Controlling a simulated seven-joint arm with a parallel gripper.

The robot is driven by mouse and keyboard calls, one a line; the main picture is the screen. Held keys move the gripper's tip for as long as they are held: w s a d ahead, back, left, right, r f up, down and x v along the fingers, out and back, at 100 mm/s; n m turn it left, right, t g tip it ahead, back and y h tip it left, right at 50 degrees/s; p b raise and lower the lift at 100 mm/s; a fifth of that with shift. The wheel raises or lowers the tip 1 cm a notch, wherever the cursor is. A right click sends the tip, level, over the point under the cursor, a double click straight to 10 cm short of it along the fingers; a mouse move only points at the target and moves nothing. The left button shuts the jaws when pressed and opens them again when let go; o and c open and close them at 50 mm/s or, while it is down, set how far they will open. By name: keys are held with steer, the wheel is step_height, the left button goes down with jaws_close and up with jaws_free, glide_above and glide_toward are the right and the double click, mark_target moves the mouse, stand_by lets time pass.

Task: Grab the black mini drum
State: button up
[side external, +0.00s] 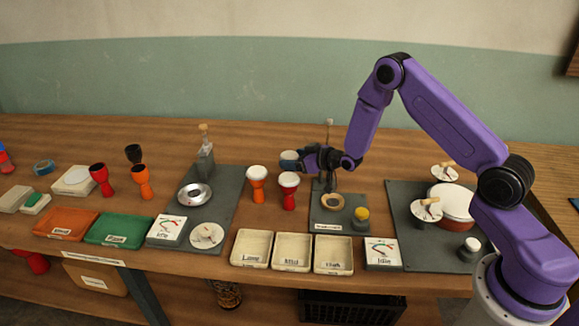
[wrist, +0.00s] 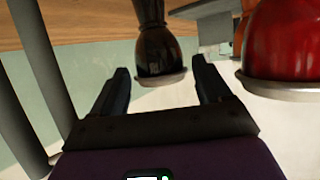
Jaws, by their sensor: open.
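The black mini drum (wrist: 155,45) is a glossy goblet drum with a pale rim. In the wrist view it appears upside down, between the two fingers of my open gripper (wrist: 161,72). Gaps show between the drum and both fingers, and I cannot tell how far it reaches between them. In the side view, a pale drumhead (side external: 289,155) shows at the tips of my gripper (side external: 291,161), apparently the same drum, its body mostly hidden by the gripper and the red drum (side external: 289,190).
The red drum stands close by, also in the wrist view (wrist: 285,45). An orange drum (side external: 257,183) stands to its left. A grey mat (side external: 326,205) with a ring and a thin post lies right of it. Cream trays (side external: 252,265) are in front.

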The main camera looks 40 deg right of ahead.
mark_target(288, 154)
steer(key=shift+x, duration=1.3)
steer(key=c, duration=0.7)
steer(key=shift+r, duration=0.2)
steer(key=shift+c, duration=0.2)
